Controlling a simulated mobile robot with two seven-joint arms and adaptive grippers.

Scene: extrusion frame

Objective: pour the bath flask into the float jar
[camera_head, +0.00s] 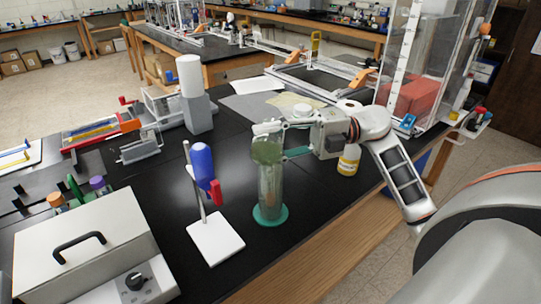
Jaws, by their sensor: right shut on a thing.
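The float jar (270,195) is a tall clear cylinder on a round green base, upright on the black bench at the middle. My right gripper (276,140) comes in from the right and is shut on a clear vessel with greenish contents, which I take as the bath flask (266,150). The flask is at the jar's top and overlaps it in the picture. I cannot tell its exact tilt, whether it touches the rim, or whether liquid is flowing. My left gripper is out of view.
A stand (216,240) with a blue bulb (202,165) and red clip is left of the jar. A metal box (85,245) with a black handle fills the lower left. A yellow-labelled bottle (348,162) stands right, below my right wrist. Bare bench lies in front of the jar.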

